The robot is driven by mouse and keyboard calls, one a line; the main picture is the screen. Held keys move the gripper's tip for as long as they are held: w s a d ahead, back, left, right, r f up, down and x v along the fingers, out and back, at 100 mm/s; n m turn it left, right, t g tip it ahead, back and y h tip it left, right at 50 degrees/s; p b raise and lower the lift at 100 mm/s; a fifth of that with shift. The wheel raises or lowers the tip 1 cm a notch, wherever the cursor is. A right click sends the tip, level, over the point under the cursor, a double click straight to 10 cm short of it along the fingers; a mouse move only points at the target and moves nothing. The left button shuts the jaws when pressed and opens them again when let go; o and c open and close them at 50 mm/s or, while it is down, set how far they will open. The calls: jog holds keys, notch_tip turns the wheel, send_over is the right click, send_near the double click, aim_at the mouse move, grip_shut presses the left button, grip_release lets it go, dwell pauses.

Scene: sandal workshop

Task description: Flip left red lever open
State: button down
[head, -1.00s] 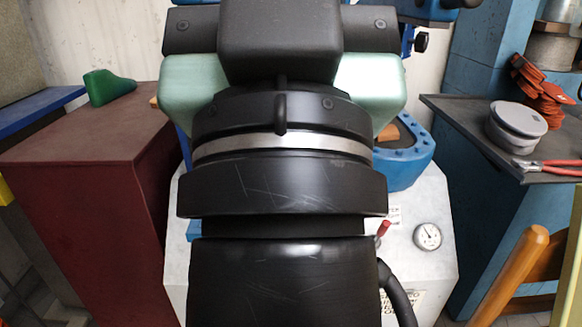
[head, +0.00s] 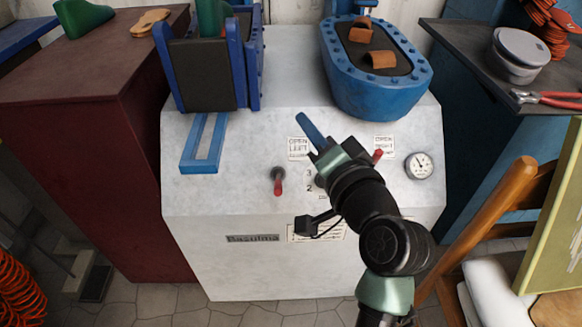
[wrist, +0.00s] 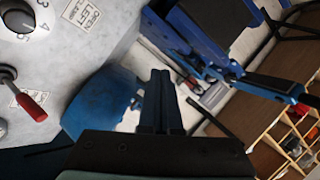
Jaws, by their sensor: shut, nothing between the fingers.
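The left red lever (head: 278,186) is on the white machine's sloped front, left of the dial; its red handle points down. The right red lever (head: 377,155) stands beside the "open right" label with its handle tilted up; it also shows at the left of the wrist view (wrist: 32,107). My gripper (head: 302,119) is shut and empty. Its fingertips appear near the "open left" label (head: 299,147), above and right of the left lever, apart from it. The closed fingers (wrist: 161,76) show in the wrist view; the left lever is not seen there.
A blue oval tub (head: 345,88) stands behind my gripper. A blue clamp frame (head: 240,70) is at back left, with a flat blue loop (head: 187,160) before it. A pressure gauge (head: 418,166) sits right. A wooden chair (head: 490,225) is at front right.

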jog(key=s+d+f+m+y, duration=0.1)
jog(key=s+f+m, duration=0.3)
jog(key=f+m, duration=0.1)
jog(key=s+d+f+m+y, duration=0.1)
jog(key=s+f+m, duration=0.3)
jog(key=f, duration=0.4)
jog(key=s+d+f+m+y+p, duration=0.1)
jog(key=s+d+f+m+y, duration=0.1)
jog(key=f, duration=0.5)
jog(key=s+d+m, duration=0.1)
jog(key=s+m, duration=0.1)
jog(key=m, duration=0.1)
jog(key=shift+s+d+f+m+t, duration=0.15)
jog(key=shift+d+f+m+t, duration=0.15)
jog(key=shift+t, duration=0.1)
jog(key=b, duration=0.2)
send_near(278, 184)
jog(key=w+f, duration=0.3)
jog(key=f, duration=0.1)
jog(key=r, duration=0.1)
jog(key=w+a+r, duration=0.2)
jog(key=shift+r, duration=0.2)
jog(key=shift+r, duration=0.15)
jog(key=shift+r+p, duration=0.15)
jog(key=shift+p, duration=0.9)
